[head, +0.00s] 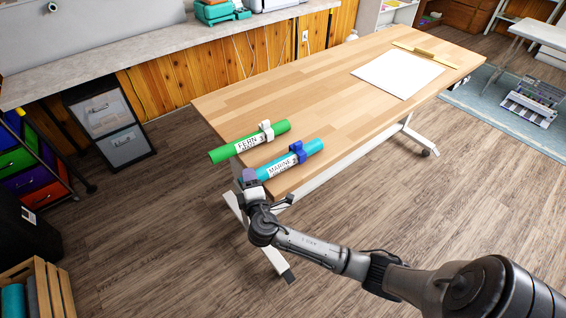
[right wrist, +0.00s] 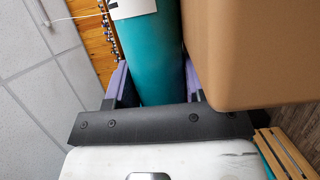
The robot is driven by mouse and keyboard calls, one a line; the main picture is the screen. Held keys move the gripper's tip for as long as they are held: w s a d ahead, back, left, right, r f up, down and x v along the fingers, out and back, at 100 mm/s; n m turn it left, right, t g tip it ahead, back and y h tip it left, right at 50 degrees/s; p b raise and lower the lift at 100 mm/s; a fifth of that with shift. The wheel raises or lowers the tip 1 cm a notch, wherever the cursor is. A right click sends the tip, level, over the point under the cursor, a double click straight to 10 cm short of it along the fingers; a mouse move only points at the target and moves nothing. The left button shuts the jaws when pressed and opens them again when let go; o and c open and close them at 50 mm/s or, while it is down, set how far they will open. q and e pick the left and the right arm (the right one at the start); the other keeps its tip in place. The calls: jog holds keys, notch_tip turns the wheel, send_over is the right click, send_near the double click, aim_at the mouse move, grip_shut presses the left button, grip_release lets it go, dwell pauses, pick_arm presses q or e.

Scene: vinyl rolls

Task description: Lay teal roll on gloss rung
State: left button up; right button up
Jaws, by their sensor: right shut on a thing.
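The teal roll (head: 312,147) has a white label that reads MARINE and a blue clip around it. It lies at the near left corner of the wooden table, its left end past the edge; I cannot tell whether it touches the top. My right gripper (head: 250,178) is shut on that left end. In the right wrist view the teal roll (right wrist: 152,55) runs between the purple fingers of my right gripper (right wrist: 155,85). I cannot make out a gloss rung in either view. My left gripper is not in view.
A green roll (head: 220,154) labelled FERN, with a white clip, lies beside the teal one on the table (head: 330,80). A white sheet (head: 398,74) lies farther along. A wooden crate (head: 55,285) with rolls stands on the floor at lower left. The table's middle is clear.

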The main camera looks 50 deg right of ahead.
dwell(0.5)
jog(key=shift+r, duration=0.1)
jog(key=shift+r+p, duration=1.4)
jog(key=shift+r, duration=0.15)
jog(key=shift+r+p, duration=1.35)
jog(key=shift+r, duration=0.25)
jog(key=shift+r+p, duration=1.1)
jog(key=shift+r, duration=0.2)
